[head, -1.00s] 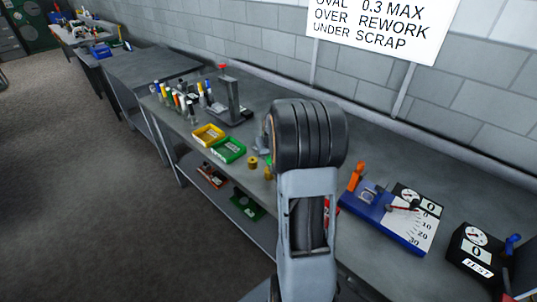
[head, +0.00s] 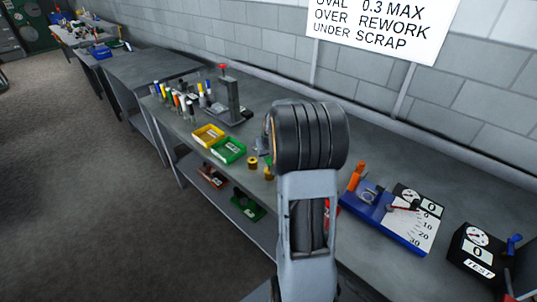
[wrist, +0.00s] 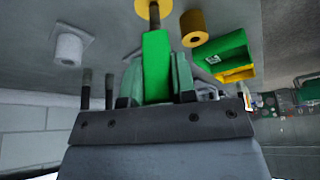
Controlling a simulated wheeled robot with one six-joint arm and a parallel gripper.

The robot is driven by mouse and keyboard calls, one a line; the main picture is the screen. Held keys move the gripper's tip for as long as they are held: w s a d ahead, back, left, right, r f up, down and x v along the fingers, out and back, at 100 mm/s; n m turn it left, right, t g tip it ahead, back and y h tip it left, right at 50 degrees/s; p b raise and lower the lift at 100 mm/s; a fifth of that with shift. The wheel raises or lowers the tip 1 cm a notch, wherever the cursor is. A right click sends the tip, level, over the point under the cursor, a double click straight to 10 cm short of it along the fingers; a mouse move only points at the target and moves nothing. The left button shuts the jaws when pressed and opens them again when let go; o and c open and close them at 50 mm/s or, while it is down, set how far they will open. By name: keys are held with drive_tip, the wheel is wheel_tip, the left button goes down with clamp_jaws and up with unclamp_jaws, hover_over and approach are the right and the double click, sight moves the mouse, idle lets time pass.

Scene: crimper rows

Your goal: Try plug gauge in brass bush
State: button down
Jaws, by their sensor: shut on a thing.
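In the wrist view my gripper (wrist: 157,72) is shut on the plug gauge (wrist: 156,60) by its green handle. The gauge's thin dark metal pin points away from the jaws and overlaps the brass bush (wrist: 145,8) at the top edge. I cannot tell whether the pin is inside the bore or just in front of it. A second brass bush (wrist: 193,27) stands just to the right, apart from the gauge. In the head view one brass bush (head: 252,163) and part of another (head: 268,173) show beside my arm, which hides the gripper and gauge.
Yellow (head: 208,136) and green (head: 229,151) trays lie left of the bushes. A stand with a red knob (head: 229,99) and several coloured-handled tools are behind them. A blue gauge fixture (head: 385,225) and black TEST box (head: 477,251) are right of my arm. A white cylinder (wrist: 69,48) shows in the wrist view.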

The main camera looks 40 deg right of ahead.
drive_tip(key=shift+f+b, duration=0.3)
drive_tip(key=shift+f, duration=0.05)
drive_tip(key=shift+r, duration=0.2)
idle(0.9)
drive_tip(key=shift+r+p, duration=1.75)
drive_tip(key=shift+r, duration=0.75)
